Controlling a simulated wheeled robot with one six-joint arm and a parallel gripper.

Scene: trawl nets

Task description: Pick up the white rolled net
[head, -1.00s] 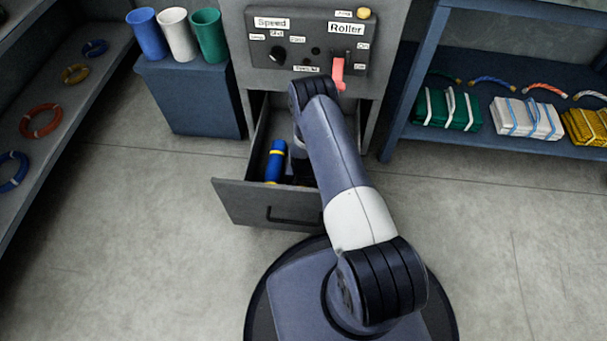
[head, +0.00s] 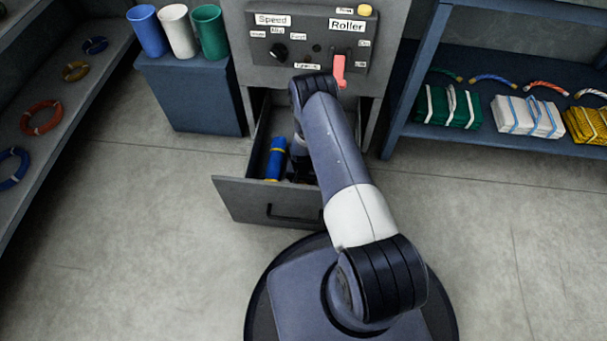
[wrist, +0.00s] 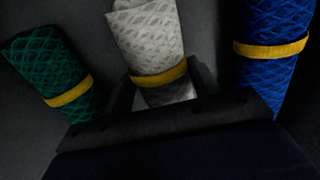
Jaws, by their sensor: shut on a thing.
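The white rolled net (wrist: 147,35) has a yellow band and shows in the middle of the wrist view. My gripper (wrist: 160,90) is shut on it, with a finger on each side near the band. The lower end of the roll sits between the fingers. In the head view my arm hides the white net and most of my gripper, which reaches down into the open drawer (head: 262,205).
A blue rolled net (wrist: 272,60) lies to the right of my gripper and a green one (wrist: 48,65) to the left. The drawer walls surround them. Above is a control panel (head: 300,48) with a red lever (head: 339,70). A shelf of folded nets (head: 528,117) stands right.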

